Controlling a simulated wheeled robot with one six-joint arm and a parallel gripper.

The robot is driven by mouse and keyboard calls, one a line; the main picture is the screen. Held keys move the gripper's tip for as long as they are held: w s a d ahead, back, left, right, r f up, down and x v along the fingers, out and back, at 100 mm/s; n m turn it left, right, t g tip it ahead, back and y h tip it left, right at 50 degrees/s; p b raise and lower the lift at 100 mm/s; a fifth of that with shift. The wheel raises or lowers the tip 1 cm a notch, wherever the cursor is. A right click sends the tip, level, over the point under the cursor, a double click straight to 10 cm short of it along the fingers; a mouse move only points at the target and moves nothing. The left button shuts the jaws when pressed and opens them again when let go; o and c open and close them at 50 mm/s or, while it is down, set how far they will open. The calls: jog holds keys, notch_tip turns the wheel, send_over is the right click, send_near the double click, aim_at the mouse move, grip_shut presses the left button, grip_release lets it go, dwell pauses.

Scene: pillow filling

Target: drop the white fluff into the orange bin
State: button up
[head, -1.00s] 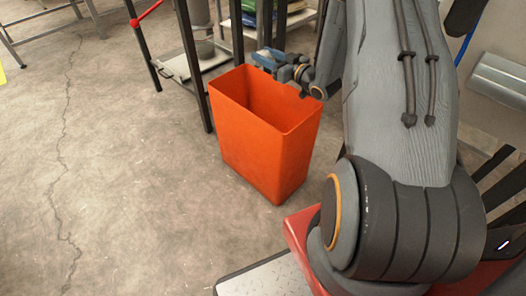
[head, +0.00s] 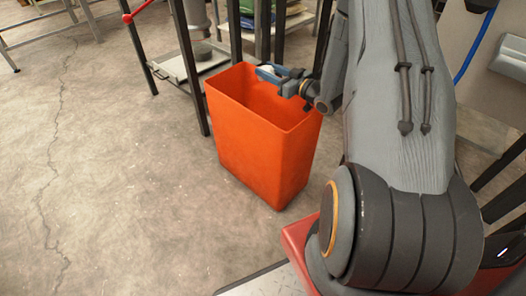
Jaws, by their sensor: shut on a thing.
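The orange bin (head: 262,150) stands upright on the floor at the middle of the head view, with its open top facing up. My gripper (head: 268,73) is at the bin's far right rim, with its jaws reaching over the opening. It is shut on the white fluff (head: 267,69), of which only a small pale patch shows between the jaws. The rest of the fluff is hidden by the gripper. The part of the bin's inside that I see looks empty; its bottom is out of sight.
A dark metal frame (head: 190,65) with a grey tray (head: 200,62) stands behind the bin. A red handle (head: 134,14) sticks out at the upper left. The cracked concrete floor (head: 110,180) to the left of the bin is clear.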

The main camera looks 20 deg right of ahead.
jog(key=shift+f, duration=0.25)
jog(key=o, duration=1.1)
jog(key=shift+r, duration=0.1)
notch_tip(320, 180, up, 10)
jog(key=shift+f+p, duration=0.1)
jog(key=shift+p, duration=1.05)
